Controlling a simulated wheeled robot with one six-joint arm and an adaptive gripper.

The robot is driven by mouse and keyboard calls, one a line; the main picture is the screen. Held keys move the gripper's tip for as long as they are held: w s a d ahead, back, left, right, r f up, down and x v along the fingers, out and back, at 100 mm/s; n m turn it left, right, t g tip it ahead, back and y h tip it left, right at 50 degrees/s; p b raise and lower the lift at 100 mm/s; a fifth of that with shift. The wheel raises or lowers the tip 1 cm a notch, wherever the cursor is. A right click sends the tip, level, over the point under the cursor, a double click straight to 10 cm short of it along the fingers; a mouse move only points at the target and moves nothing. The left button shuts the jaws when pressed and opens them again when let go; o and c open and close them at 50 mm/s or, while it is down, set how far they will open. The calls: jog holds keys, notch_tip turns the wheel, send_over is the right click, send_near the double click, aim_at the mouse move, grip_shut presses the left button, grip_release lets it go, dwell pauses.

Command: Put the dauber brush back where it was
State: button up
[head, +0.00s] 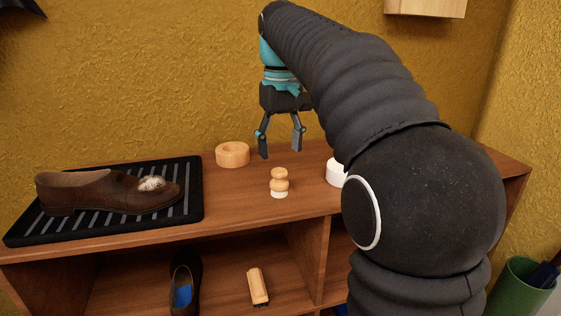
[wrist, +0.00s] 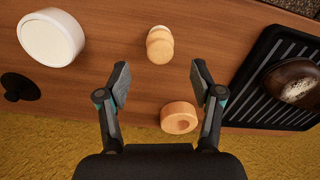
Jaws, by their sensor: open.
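The dauber brush (head: 279,182), a small knobbed wooden handle with a pale base, stands upright on the wooden shelf top (head: 245,205). In the wrist view the brush (wrist: 159,45) lies ahead of the gap between the fingers. My gripper (head: 280,151) is open and empty, pointing down above the shelf top, behind and above the brush and apart from it. Both fingers show in the wrist view (wrist: 160,78). A round wooden piece with a hollow (head: 232,155) sits behind and left of the brush; it also shows in the wrist view (wrist: 178,117).
A brown shoe (head: 90,192) with a whitish patch rests on a black ribbed tray (head: 193,205) at left. A white round container (head: 335,174) stands right of the brush, partly behind my arm. A black disc (wrist: 18,87) lies nearby. Below are a dark shoe (head: 184,285) and a brush (head: 257,286).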

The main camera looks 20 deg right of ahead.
jog(key=shift+r, duration=1.45)
jog(key=s+f+m+t, duration=0.2)
jog(key=s+f+t, duration=0.3)
jog(key=s+f, duration=1.6)
jog(key=shift+s+t, duration=0.3)
jog(key=shift+s, duration=0.6)
